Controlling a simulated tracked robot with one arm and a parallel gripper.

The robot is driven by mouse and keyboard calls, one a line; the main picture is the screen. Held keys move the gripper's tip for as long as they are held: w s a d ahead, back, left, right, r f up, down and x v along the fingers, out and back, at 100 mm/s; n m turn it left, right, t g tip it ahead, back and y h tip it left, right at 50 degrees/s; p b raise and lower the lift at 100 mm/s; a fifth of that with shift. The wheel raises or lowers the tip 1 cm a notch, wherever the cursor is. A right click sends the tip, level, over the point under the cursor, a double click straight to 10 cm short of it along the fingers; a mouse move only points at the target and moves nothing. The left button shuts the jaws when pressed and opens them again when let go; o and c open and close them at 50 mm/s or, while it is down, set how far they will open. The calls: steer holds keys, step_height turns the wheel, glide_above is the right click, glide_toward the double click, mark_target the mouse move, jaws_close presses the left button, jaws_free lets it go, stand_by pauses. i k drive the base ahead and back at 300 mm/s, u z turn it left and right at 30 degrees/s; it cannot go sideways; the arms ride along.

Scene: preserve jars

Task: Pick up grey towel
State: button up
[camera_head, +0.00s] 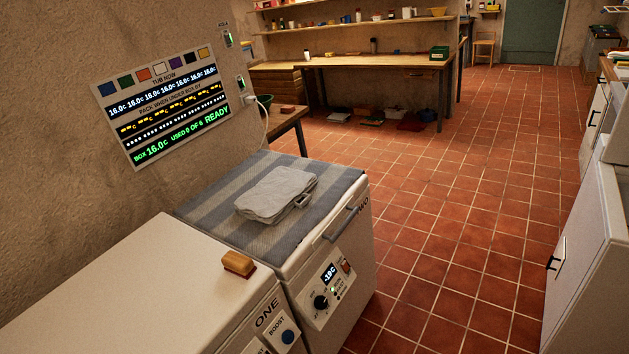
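A folded grey towel (276,193) lies flat on a blue-grey striped cloth (215,198) that covers the lid of the white chest marked TWO (335,250). A small metal-looking loop or clip shows at the towel's right edge; I cannot tell what it is. The towel is fully in sight and nothing covers it. My gripper does not show in this view.
The white chest marked ONE (150,290) stands at the front left with a wooden brush or block (238,264) on it. A wall display (165,105) hangs behind. A workbench (380,65) stands at the back. The tiled floor (450,210) at right is open. White cabinets (590,250) line the right edge.

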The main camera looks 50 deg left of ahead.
mark_target(273, 198)
steer(key=u, duration=0.15)
steer(key=i, duration=1.3)
steer(key=u, duration=0.95)
steer(key=i, duration=1.1)
steer(key=u, duration=0.85)
steer(key=i, duration=0.35)
steer(key=u, duration=0.25)
